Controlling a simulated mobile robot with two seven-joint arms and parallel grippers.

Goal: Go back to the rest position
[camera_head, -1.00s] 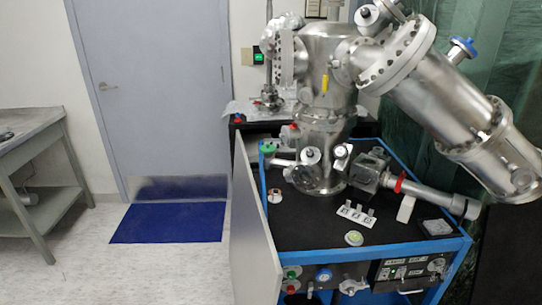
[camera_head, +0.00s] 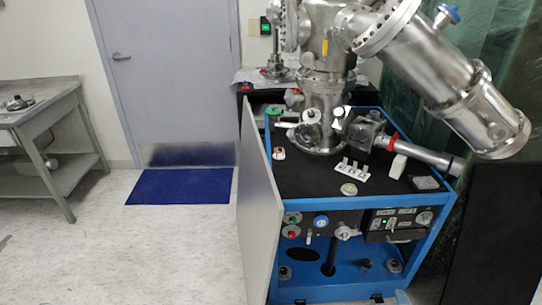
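Neither of my grippers shows in the head view. The vacuum apparatus, a large steel chamber (camera_head: 322,90) with a thick tilted cylinder (camera_head: 440,80), stands on a blue-framed cart (camera_head: 437,222) with a black top. A small white holder (camera_head: 351,171) with upright pieces and a round white-green part (camera_head: 349,189) lie on the cart's top. A white part (camera_head: 278,153) sits near its left edge.
The cart's grey side panel (camera_head: 259,200) stands out at its left. A metal table (camera_head: 40,112) with a shelf is at the far left. A blue mat (camera_head: 180,186) lies before a grey door (camera_head: 170,70). The floor between table and cart is clear.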

